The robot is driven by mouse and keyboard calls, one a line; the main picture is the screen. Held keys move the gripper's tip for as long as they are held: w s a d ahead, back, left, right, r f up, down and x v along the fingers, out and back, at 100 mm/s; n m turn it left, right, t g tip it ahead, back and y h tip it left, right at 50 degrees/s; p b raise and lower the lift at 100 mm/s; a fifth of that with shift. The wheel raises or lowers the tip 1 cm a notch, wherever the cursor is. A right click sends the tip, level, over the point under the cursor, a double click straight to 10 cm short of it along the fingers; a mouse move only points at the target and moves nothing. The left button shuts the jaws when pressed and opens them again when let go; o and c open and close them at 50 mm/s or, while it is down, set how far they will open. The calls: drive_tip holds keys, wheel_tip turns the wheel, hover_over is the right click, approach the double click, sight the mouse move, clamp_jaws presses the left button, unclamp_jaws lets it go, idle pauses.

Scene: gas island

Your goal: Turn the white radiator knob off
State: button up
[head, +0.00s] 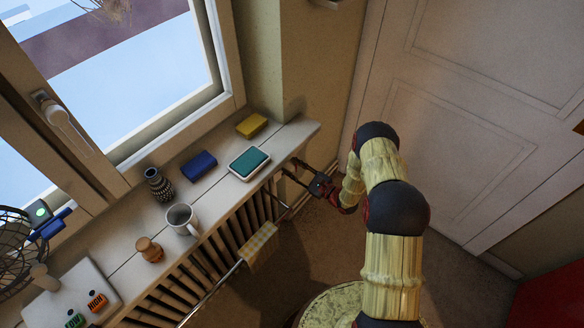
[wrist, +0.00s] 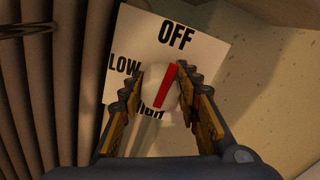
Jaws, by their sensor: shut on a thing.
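In the wrist view the white radiator knob (wrist: 154,92) sits between my two fingers, with a finger on each side. A red stripe (wrist: 166,86) crosses it, tilted a little right of upright, its upper end towards the word OFF. Behind the knob is a white label plate (wrist: 203,50) reading OFF at the top, LOW at the left and a partly hidden "High" below. My gripper (wrist: 166,90) is shut on the knob. In the head view my gripper (head: 298,172) reaches the far end of the radiator, and the knob cannot be made out there.
The radiator's dark slats (head: 215,252) run under a windowsill (head: 222,208). On the sill are a mug (head: 181,219), a patterned vase (head: 157,184), a wooden pot (head: 149,250) and several small blocks. A checked cloth (head: 258,245) hangs on the front rail. A door (head: 470,110) stands right.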

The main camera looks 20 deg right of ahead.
drive_tip(key=shift+f, duration=0.1)
drive_tip(key=o, duration=1.2)
drive_tip(key=shift+c, duration=0.2)
drive_tip(key=shift+d, duration=0.1)
drive_tip(key=v, duration=1.2)
